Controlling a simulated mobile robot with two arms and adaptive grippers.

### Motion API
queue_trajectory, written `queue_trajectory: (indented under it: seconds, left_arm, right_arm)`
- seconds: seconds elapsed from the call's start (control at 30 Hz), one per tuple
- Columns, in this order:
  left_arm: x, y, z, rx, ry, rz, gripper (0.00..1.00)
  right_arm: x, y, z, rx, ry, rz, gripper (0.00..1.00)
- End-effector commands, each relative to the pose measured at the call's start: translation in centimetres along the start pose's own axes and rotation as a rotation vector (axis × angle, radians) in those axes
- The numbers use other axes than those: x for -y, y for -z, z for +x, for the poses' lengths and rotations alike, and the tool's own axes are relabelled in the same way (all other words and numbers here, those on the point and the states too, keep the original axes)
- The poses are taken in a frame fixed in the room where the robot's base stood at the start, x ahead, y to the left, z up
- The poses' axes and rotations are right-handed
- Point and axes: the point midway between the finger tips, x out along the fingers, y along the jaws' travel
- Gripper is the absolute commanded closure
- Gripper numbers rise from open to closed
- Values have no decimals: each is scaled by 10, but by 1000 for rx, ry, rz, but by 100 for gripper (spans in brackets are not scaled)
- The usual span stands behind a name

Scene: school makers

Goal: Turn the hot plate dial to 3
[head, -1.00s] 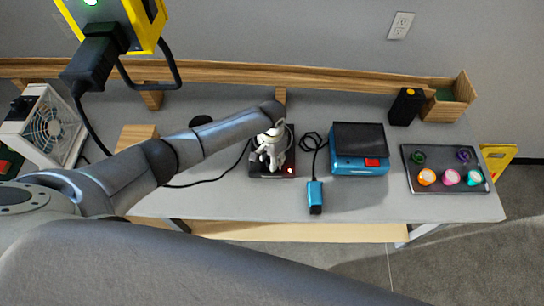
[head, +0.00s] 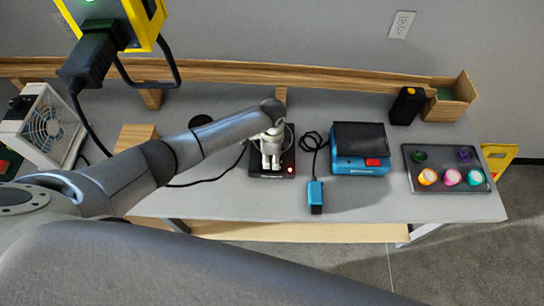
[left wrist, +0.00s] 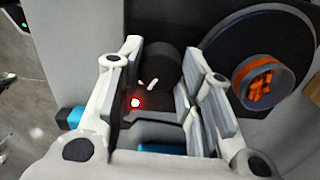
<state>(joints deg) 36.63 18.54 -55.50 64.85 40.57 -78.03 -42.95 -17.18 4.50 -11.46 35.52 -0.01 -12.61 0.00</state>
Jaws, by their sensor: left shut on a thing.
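The hot plate (head: 286,160) is a small black device on the grey table, with a lit red light at its front right corner. My left gripper (head: 271,162) is over it and hides much of its top. In the left wrist view, the fingers of my left gripper (left wrist: 162,66) are on both sides of the black dial (left wrist: 153,68) and shut on it. The dial has a white mark that sits at a slant. The red light glows beside the dial. No numbers can be read. My right gripper is not in view.
A blue device (head: 360,167) and a blue cabled block (head: 315,195) stand right of the hot plate. A dark tray (head: 455,186) holds several coloured jars. A fan unit (head: 47,125) is left.

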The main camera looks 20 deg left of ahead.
Motion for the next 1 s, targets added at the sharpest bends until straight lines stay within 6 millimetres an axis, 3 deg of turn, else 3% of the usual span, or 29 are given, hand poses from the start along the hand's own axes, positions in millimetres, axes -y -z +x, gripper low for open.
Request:
queue_trajectory:
  seconds: [0.67, 0.7, 0.87, 1.0]
  left_arm:
    - [0, 0, 0, -1, 1, 64, 90]
    - [0, 0, 0, -1, 1, 64, 64]
    - [0, 0, 0, 0, 1, 64, 43]
    - [0, 0, 0, 0, 1, 63, 43]
  right_arm:
    - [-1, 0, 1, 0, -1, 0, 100]
    - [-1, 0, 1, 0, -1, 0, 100]
    - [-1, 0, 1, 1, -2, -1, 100]
    - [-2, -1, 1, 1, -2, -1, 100]
